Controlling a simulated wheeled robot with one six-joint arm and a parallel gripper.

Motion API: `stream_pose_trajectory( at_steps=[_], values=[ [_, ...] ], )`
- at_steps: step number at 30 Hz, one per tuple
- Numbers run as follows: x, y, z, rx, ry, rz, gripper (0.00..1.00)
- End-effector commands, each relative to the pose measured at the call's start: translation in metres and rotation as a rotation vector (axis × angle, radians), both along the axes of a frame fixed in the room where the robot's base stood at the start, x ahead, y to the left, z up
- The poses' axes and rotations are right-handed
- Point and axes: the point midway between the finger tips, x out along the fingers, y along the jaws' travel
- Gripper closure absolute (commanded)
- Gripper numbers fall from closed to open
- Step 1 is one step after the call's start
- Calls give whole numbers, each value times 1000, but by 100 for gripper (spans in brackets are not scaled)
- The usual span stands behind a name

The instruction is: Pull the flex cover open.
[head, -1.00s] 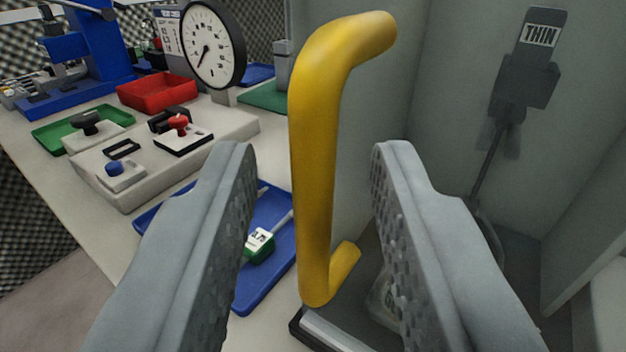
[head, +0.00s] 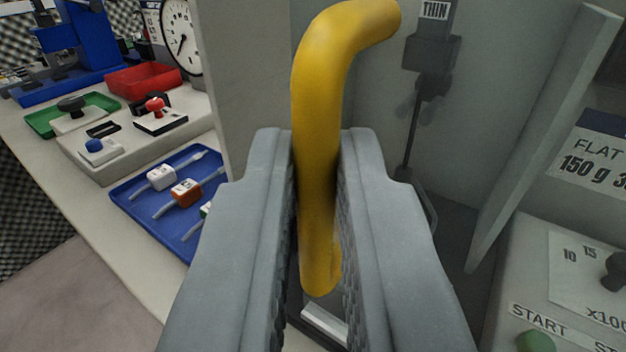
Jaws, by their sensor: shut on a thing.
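A thick yellow handle (head: 322,110) stands upright in the middle of the head view. Its top bends away to the right toward a grey-green translucent panel, which I take to be the flex cover (head: 258,75). My gripper (head: 317,150) is shut on the handle, one grey finger on each side of its upright bar. The lower part of the handle shows between the fingers. Behind the panel, a dark tool with a label reading THIN (head: 434,50) hangs inside the enclosure. The fingers hide part of the cover's lower area.
A bench on the left holds a blue tray (head: 135,205) with labelled pieces, a red tray (head: 145,80), a green tray (head: 45,122) and a round dial gauge (head: 180,40). At the right are a panel edge (head: 545,130) and a control box with a green START button (head: 535,342).

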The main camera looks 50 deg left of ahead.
Motion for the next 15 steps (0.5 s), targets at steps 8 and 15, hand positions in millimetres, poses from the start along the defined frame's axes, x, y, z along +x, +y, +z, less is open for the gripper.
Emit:
stream_pose_trajectory(
  at_steps=[8,15],
  values=[
    [15,-60,0,-1,-1,-4,100],
    [22,-93,0,0,0,-3,100]
  ],
)
